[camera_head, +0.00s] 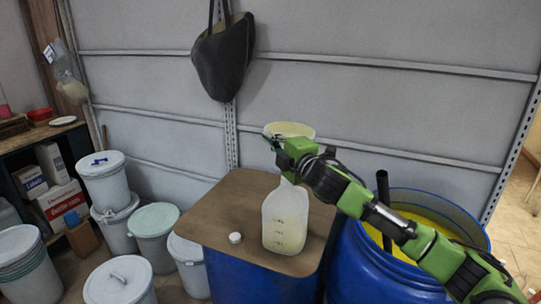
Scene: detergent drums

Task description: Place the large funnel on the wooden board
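The large funnel (290,129) is cream-coloured, and its wide rim shows above and behind my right gripper (273,141). The gripper's fingers are at the front left of the rim and appear shut on it. The gripper and wrist hide most of the funnel's lower part. The brown wooden board (215,215) lies on a blue drum, below the funnel. A translucent jug (285,220) with pale contents stands on the board, under my wrist. Its top is partly hidden, so I cannot tell how the funnel's spout sits relative to it. My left gripper is not in view.
A white cap (235,237) lies on the board left of the jug. An open blue drum (365,270) with yellow inside and a dark upright pipe (383,190) stands at right. Several lidded buckets (120,280) crowd the left. A dark bag (224,55) hangs on the wall.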

